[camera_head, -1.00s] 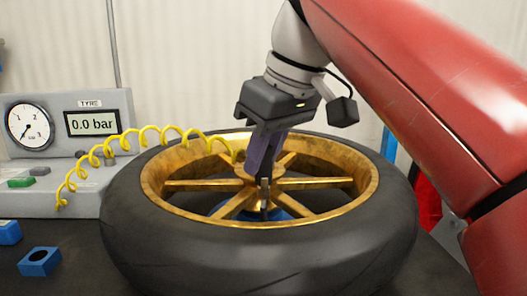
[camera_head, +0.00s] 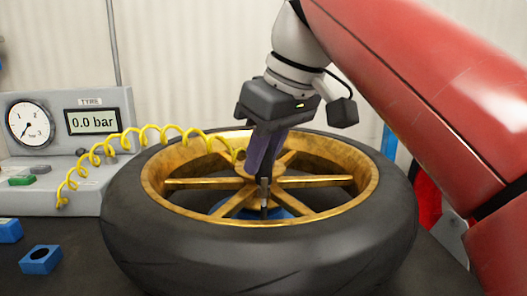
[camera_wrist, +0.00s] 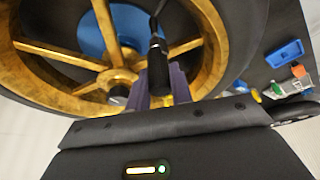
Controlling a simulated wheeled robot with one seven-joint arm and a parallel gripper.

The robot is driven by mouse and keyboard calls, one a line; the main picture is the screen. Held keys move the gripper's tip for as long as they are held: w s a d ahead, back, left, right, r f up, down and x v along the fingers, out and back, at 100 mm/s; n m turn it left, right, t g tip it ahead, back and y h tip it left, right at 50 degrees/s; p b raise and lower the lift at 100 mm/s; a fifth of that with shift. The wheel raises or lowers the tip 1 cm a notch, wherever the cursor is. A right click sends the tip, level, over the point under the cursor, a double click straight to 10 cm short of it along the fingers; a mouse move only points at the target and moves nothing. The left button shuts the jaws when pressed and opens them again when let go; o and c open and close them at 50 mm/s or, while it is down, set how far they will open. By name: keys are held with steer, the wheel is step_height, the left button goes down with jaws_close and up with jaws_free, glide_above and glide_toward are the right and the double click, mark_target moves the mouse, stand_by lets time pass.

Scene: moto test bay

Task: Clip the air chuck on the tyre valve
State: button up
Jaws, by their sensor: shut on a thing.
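The wheel lies flat, with a black tyre (camera_head: 270,255) around a gold spoked rim (camera_head: 158,182). My gripper (camera_head: 262,176) points down over the middle of the wheel, its purple fingers shut on the black air chuck (camera_wrist: 158,72). The yellow coiled hose (camera_head: 150,135) runs to the gripper. A dark upright stem, apparently the tyre valve (camera_head: 264,205), stands by the near inner rim, just below the fingertips. In the wrist view the chuck's narrow end points towards a thin dark stem (camera_wrist: 154,22). I cannot tell whether they touch.
A grey station at the left carries a round gauge (camera_head: 30,125) and a tyre display (camera_head: 93,122) reading 0.0 bar. A blue block with a hole (camera_head: 40,260) lies on the dark table left of the tyre. A blue disc (camera_wrist: 122,30) shows beneath the spokes.

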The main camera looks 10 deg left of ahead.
steer(key=shift+f+b, duration=0.45)
steer(key=shift+f, duration=0.3)
stand_by(1.8)
steer(key=o, duration=1.4)
steer(key=shift+r+p, duration=1.1)
steer(key=shift+r, duration=2.4)
steer(key=shift+s, duration=0.15)
